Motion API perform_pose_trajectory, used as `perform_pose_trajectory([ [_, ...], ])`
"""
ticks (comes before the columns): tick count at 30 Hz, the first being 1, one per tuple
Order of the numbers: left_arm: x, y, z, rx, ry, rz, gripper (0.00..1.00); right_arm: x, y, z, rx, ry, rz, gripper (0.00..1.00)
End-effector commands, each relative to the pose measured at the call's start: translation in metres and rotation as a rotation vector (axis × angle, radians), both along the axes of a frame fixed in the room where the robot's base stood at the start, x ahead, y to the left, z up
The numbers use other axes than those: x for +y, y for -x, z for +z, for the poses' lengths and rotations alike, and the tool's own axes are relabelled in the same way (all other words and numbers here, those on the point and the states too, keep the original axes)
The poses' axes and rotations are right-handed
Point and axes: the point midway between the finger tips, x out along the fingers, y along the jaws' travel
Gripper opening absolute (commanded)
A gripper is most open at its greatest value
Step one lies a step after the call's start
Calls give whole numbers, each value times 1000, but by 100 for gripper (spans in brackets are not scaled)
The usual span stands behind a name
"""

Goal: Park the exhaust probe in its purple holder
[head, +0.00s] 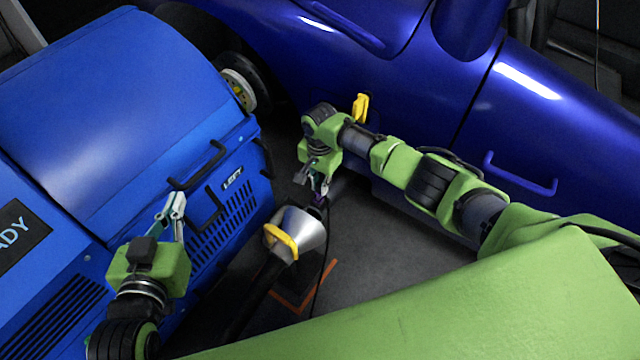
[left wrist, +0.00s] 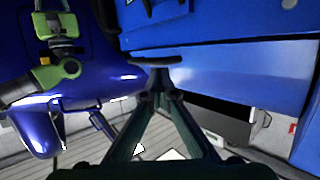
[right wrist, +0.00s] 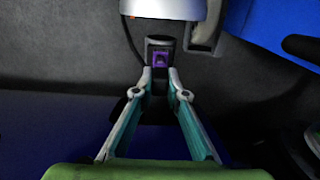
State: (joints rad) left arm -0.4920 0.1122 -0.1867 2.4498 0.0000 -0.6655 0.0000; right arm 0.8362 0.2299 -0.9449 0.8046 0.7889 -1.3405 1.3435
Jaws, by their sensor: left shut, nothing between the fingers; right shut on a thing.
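My right gripper (head: 320,188) points down in the gap between the blue cabinet and the blue car. In the right wrist view its fingers (right wrist: 161,78) are shut on a small dark piece, apparently the exhaust probe, which is mostly hidden between them. The purple holder (right wrist: 162,58), a small purple square in a dark block, sits right at the fingertips; a purple spot also shows in the head view (head: 320,201). I cannot tell whether the probe is inside it. My left gripper (head: 175,207) is shut and empty beside the cabinet front; its fingertips meet in the left wrist view (left wrist: 160,85).
A silver cone (head: 303,230) with a yellow handle (head: 281,240) on a thick black hose stands close to my right gripper. A thin black cable (head: 323,270) hangs there. The blue cabinet (head: 130,110) has protruding black handles. The blue car (head: 420,90) stands behind.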

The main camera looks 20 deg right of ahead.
Motion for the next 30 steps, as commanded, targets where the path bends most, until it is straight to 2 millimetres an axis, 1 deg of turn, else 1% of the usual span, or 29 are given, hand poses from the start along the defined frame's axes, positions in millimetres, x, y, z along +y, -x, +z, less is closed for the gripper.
perform_pose_trajectory([
  [18, 7, 17, -31, 145, -33, 7, 0, 0, 0, 5, 0, 0, 0, 0],
  [30, 13, 26, -44, 224, -53, 16, 0, 0, 0, 9, 0, 0, 0, 0],
])
